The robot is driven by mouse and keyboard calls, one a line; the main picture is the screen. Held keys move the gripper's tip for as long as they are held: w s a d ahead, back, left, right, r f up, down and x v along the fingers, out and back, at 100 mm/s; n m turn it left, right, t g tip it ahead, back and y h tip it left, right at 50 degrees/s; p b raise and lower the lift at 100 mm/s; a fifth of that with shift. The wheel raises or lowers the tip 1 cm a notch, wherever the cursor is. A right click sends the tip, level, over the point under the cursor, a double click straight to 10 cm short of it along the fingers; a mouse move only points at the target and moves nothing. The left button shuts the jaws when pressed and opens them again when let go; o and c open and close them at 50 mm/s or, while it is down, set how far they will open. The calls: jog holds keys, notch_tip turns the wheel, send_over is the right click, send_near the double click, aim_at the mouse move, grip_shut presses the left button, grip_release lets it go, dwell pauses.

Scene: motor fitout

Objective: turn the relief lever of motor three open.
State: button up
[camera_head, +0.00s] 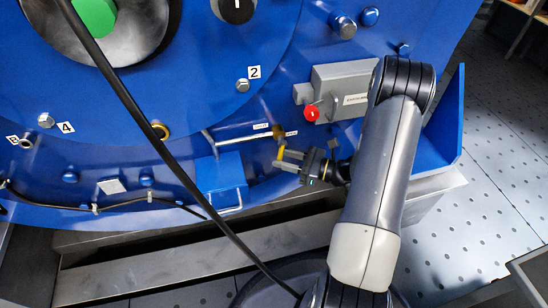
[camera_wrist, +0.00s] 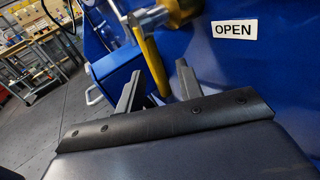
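The relief lever is a yellow bar (camera_wrist: 150,62) hanging down, slightly slanted, from a brass valve body (camera_wrist: 182,10) in the wrist view. A white label reading OPEN (camera_wrist: 234,30) is to the right of the lever. My gripper (camera_wrist: 158,70) is open, with one finger on each side of the lever's lower part. Gaps show between the lever and both fingers. In the head view, my gripper (camera_head: 281,160) is just below the valve (camera_head: 279,132), with the small yellow lever (camera_head: 282,152) at its fingertips. No motor number three is readable.
A grey box with a red knob (camera_head: 311,113) is above right of my gripper. A blue box with a wire handle (camera_head: 221,175) is to the left. A black cable (camera_head: 150,130) crosses the head view. A blue side plate (camera_head: 447,125) stands right of my arm.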

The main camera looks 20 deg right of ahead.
jog(key=shift+b+x, duration=0.3)
jog(key=shift+x, duration=1.45)
jog(key=shift+c, duration=0.2)
grip_shut()
